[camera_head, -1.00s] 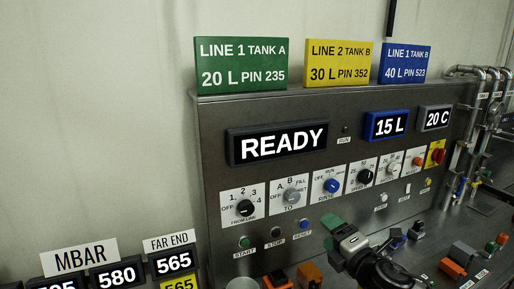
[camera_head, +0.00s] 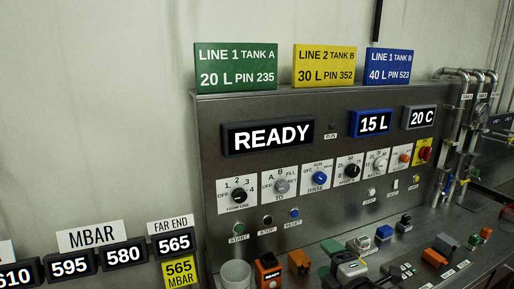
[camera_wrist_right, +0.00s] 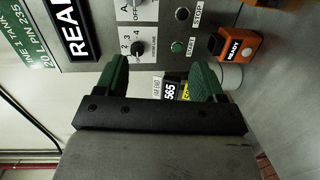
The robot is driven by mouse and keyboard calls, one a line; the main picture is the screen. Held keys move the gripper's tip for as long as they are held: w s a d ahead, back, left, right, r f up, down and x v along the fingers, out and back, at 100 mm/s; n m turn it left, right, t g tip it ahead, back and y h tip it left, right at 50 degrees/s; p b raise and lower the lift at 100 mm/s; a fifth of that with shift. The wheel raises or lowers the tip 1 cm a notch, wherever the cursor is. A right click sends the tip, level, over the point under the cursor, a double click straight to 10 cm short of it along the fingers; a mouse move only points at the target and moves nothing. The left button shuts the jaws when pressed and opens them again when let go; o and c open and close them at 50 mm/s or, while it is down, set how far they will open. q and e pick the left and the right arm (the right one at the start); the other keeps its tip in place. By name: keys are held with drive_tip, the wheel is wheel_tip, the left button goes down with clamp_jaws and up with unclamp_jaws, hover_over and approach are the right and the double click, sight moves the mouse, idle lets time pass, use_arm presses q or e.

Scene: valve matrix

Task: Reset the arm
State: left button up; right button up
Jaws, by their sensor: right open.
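The panel's big display (camera_head: 271,135) reads READY. Smaller displays read 15 L (camera_head: 373,123) and 20 C (camera_head: 421,117). Below them is a row of knobs, including a blue one (camera_head: 319,178). My left gripper is not in view.
An orange device marked READY (camera_head: 268,273) and a pale cup (camera_head: 236,274) stand near the panel's foot, left of my right gripper. Several small coloured blocks sit on the steel counter to the right. Pressure displays (camera_head: 124,254) are at lower left. Pipes (camera_head: 462,110) rise at right.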

drive_tip(key=s+d+f+m+g+h, duration=0.2)
drive_tip(key=s+f+m+g, duration=0.3)
drive_tip(key=s, duration=0.6)
drive_tip(key=s+d+f+m+g+h, duration=0.1)
drive_tip(key=s+f+m+g, duration=0.3)
drive_tip(key=s+f+m, duration=0.55)
drive_tip(key=s+d+f+m+g+h, duration=0.2)
drive_tip(key=s+f+m+g, duration=0.25)
drive_tip(key=s, duration=0.75)
drive_tip(key=s+f+b+x, duration=0.1)
drive_tip(key=s+x, duration=0.2)
drive_tip(key=x, duration=1.1)
drive_tip(key=s+f+x, duration=0.1)
drive_tip(key=s+x, duration=0.2)
drive_tip(key=x, duration=1)
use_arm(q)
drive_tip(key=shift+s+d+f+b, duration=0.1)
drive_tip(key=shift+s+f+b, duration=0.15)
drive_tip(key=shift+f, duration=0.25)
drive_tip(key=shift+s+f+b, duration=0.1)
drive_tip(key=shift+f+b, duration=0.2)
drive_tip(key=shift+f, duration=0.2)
use_arm(e)
drive_tip(key=s+d+f+g, duration=0.1)
drive_tip(key=s+d+f, duration=0.2)
drive_tip(key=s+f, duration=1.2)
drive_tip(key=shift+s+g, duration=0.35)
drive_tip(key=shift+s, duration=0.5)
drive_tip(key=shift+d+f, duration=0.1)
drive_tip(key=shift+f, duration=0.05)
